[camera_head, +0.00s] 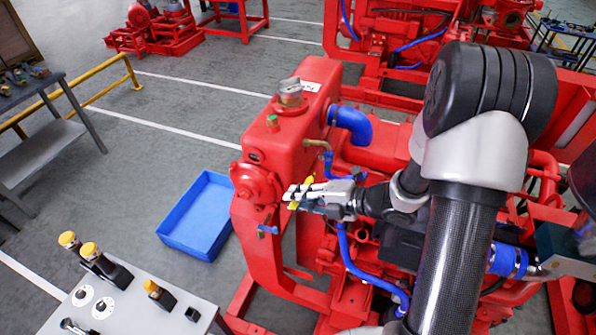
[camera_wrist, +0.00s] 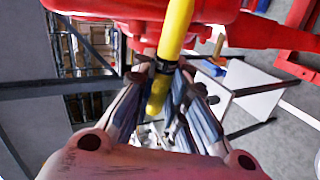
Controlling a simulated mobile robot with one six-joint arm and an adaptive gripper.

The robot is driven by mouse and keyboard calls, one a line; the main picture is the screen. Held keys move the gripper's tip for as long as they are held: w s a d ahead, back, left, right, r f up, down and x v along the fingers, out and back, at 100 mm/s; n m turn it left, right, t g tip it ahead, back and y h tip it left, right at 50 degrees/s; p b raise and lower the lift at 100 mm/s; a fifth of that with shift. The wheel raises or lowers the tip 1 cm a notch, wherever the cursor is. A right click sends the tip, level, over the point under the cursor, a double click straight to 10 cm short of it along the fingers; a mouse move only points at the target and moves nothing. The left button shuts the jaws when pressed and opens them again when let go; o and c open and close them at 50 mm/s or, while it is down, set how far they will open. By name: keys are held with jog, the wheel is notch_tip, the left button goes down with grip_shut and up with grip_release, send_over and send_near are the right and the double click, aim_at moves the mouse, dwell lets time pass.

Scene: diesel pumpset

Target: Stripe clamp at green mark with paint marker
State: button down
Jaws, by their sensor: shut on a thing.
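My gripper (camera_head: 300,196) is shut on a yellow paint marker (camera_wrist: 178,28), just beside the red tank. In the wrist view the marker stands between the fingers (camera_wrist: 165,85), with a black band near the grip; its upper end runs up past the red metal and out of the frame. The marker also shows above and below the fingers in the head view (camera_head: 309,181). A blue hose (camera_head: 350,122) joins the tank above my gripper. I cannot make out a clamp with a green mark; a small green-topped fitting (camera_head: 272,122) sits on the tank.
The red pumpset tank (camera_head: 318,85) stands close to my gripper, with a blue-handled valve (camera_head: 268,230) below. A thin blue hose (camera_head: 352,262) hangs beneath. A blue tray (camera_head: 200,217) lies on the floor. A grey panel with yellow-topped knobs (camera_head: 140,300) stands at lower left.

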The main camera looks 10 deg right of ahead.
aim_at(308, 184)
jog(key=shift+s+d+r+n+g+y, duration=0.15)
jog(key=shift+s+d+n+g+y, duration=0.2)
jog(key=shift+n, duration=0.45)
jog(key=shift+s+a, duration=0.1)
jog(key=shift+w+d, duration=0.65)
jog(key=shift+w, duration=0.3)
jog(key=shift+w+d, duration=0.65)
jog(key=shift+w, duration=0.3)
jog(key=shift+b, duration=0.5)
jog(key=shift+w+d, duration=0.15)
jog(key=shift+r, duration=0.15)
jog(key=shift+f, duration=0.2)
